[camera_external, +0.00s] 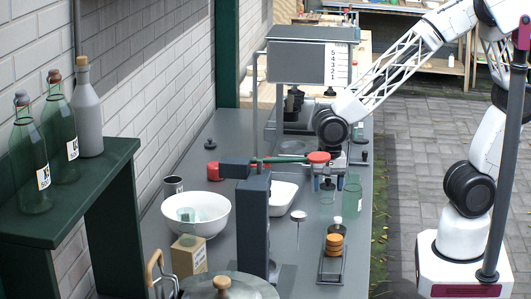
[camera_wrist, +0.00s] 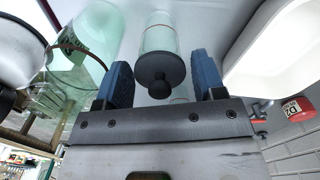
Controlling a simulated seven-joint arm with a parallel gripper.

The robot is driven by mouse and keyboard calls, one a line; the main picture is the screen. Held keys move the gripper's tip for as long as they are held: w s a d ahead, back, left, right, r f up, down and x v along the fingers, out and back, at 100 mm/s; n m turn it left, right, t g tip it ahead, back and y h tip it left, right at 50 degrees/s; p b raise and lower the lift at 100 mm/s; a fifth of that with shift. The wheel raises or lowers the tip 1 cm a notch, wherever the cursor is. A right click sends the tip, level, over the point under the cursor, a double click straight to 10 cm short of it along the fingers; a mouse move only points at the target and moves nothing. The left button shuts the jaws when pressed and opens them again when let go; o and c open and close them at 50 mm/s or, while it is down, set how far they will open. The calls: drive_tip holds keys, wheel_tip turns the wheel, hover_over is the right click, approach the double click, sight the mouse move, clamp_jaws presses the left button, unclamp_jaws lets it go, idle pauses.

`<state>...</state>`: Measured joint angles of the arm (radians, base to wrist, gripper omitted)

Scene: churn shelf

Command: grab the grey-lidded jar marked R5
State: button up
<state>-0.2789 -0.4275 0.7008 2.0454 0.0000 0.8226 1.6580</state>
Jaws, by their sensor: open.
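My gripper (camera_external: 328,184) is open and pointing down over the grey bench. In the wrist view its two blue fingers (camera_wrist: 160,66) stand either side of a pale green glass jar (camera_wrist: 158,34) with a dark grey knobbed lid (camera_wrist: 160,74). There are gaps between the fingers and the jar, and nothing is held. In the external view a small green glass jar (camera_external: 327,196) shows just below the fingers. No R5 mark is readable on it in either view.
A green glass bottle (camera_external: 352,195) stands close at the right of my gripper. A white tray (camera_external: 285,194), white bowl (camera_external: 195,216) and dark post (camera_external: 255,225) are to the left. A rack with an orange-brown jar (camera_external: 334,242) is nearer. Bottles stand on the green shelf (camera_external: 105,165).

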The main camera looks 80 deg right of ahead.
clamp_jaws()
idle(0.4)
drive_tip(key=shift+r, duration=0.1)
drive_tip(key=shift+r, duration=4.9)
